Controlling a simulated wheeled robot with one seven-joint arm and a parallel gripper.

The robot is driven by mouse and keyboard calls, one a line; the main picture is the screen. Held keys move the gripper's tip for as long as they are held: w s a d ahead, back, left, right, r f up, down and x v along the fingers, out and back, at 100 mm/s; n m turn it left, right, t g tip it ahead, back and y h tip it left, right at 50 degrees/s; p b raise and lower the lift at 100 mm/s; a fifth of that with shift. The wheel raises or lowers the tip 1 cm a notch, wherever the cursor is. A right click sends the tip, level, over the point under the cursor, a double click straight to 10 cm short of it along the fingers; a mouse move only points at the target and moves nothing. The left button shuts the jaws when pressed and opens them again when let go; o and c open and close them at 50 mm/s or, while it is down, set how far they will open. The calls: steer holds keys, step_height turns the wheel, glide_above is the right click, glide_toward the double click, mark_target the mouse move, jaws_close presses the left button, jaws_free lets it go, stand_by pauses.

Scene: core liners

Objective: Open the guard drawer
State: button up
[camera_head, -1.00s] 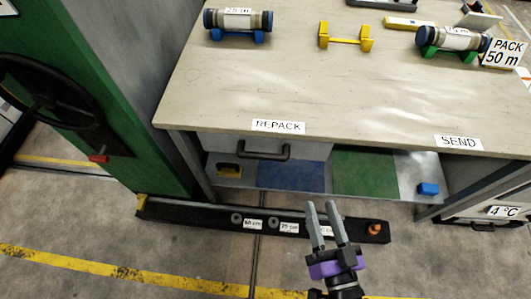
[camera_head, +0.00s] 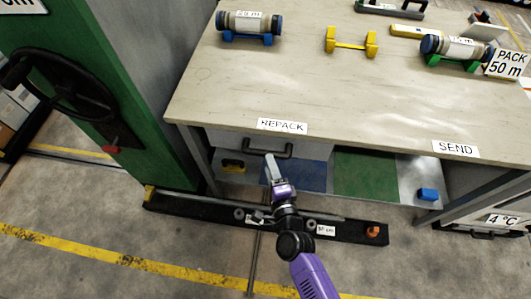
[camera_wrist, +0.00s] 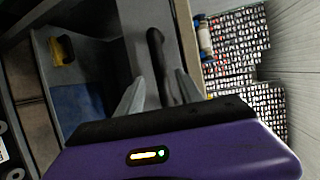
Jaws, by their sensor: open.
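The drawer (camera_head: 228,141) has a pale front under the bench top, just below the REPACK label, and looks shut. Its black bar handle (camera_head: 290,151) is partly covered by my gripper in the head view. My gripper (camera_head: 271,158) is open, its grey fingers reaching up toward the handle from the front. In the wrist view the handle (camera_wrist: 156,45) stands upright in the picture, and its lower part shows between my two fingertips (camera_wrist: 159,76). I cannot tell whether the fingers touch it.
The bench top (camera_head: 300,80) overhangs the drawer. A black floor rail (camera_head: 180,205) runs in front. A green post with a handwheel (camera_head: 60,90) stands left.

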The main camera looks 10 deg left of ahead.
steer(key=b+x, duration=0.1)
steer(key=x, duration=0.5)
steer(key=shift+w+b, duration=0.1)
steer(key=shift+b, duration=0.3)
jaws_close()
steer(key=shift+f, duration=0.1)
stand_by(0.9)
